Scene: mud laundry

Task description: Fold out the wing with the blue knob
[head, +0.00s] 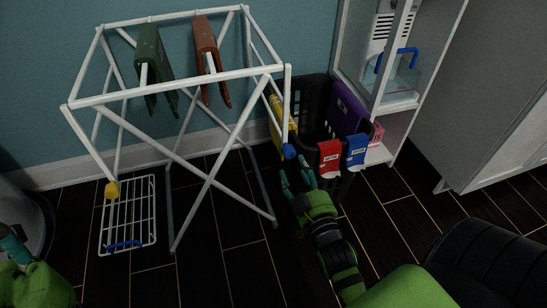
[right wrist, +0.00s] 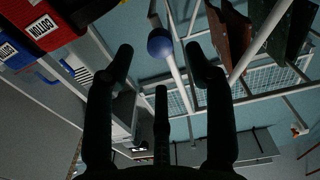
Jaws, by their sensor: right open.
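A white drying rack (head: 180,95) stands against the blue wall. Its right wing (head: 287,110) hangs down at the near right corner, with the blue knob (head: 289,151) at its lower end. The other wing hangs at the left with a yellow knob (head: 111,189). My right gripper (head: 294,170) is open and empty just below the blue knob. In the right wrist view the blue knob (right wrist: 160,43) shows between the open fingertips (right wrist: 158,56); I see no contact. My left gripper (head: 12,245) shows only partly at the lower left edge.
A black basket (head: 312,100) with red, blue, yellow and purple labelled pieces stands right behind the knob. A white shelf unit (head: 385,150) is further right. Green (head: 150,55) and brown (head: 206,50) cloths hang on the rack.

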